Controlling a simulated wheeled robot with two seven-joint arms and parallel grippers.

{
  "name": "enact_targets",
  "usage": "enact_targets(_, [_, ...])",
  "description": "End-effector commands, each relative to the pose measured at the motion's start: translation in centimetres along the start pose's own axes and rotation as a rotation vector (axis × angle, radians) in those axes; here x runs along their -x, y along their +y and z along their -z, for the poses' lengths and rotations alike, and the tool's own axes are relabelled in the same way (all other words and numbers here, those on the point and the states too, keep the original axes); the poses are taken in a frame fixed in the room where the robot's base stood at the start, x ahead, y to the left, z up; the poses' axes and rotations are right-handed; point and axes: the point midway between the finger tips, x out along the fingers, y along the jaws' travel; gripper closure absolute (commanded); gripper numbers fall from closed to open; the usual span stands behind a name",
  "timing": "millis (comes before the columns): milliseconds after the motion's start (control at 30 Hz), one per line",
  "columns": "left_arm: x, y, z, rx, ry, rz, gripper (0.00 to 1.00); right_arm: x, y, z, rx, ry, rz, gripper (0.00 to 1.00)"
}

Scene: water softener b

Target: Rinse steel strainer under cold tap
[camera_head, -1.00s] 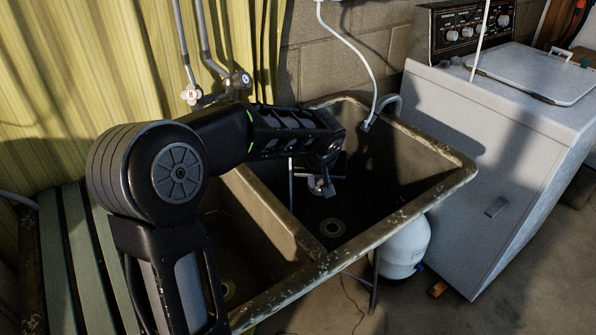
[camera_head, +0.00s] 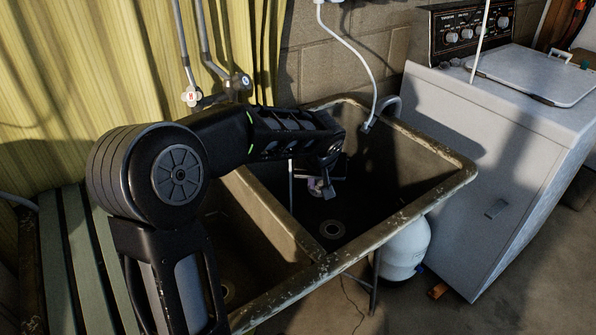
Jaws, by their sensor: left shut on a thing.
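My left arm reaches in from the left over the worn double sink (camera_head: 455,178). My left gripper (camera_head: 322,188) points down inside the right basin, above and left of its drain (camera_head: 333,229). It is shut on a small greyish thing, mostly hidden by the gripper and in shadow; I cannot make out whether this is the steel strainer. The cold tap (camera_head: 243,81) with a blue-marked knob is on the wall pipes behind my arm, beside the hot tap (camera_head: 191,97) marked H. A thin pale vertical line (camera_head: 291,185), perhaps water, shows left of the gripper. The spout is hidden. My right gripper is out of view.
A grey hose end (camera_head: 385,106) hooks over the sink's back rim, with a white tube above it. A white washing machine (camera_head: 500,150) stands to the right. A white tank (camera_head: 403,250) sits under the sink. A green slatted bench (camera_head: 75,250) is at left.

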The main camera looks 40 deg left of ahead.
Motion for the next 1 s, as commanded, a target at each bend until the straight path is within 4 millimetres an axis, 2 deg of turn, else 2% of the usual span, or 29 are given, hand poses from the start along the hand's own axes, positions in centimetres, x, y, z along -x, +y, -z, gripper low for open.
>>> enact_targets(467, [0.5,0.4,-0.1,-0.001,0.002,-0.002,1.00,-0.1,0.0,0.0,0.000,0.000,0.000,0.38])
enact_targets(1000, [4.8,3.5,-0.9,0.000,0.001,-0.002,1.00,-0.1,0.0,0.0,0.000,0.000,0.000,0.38])
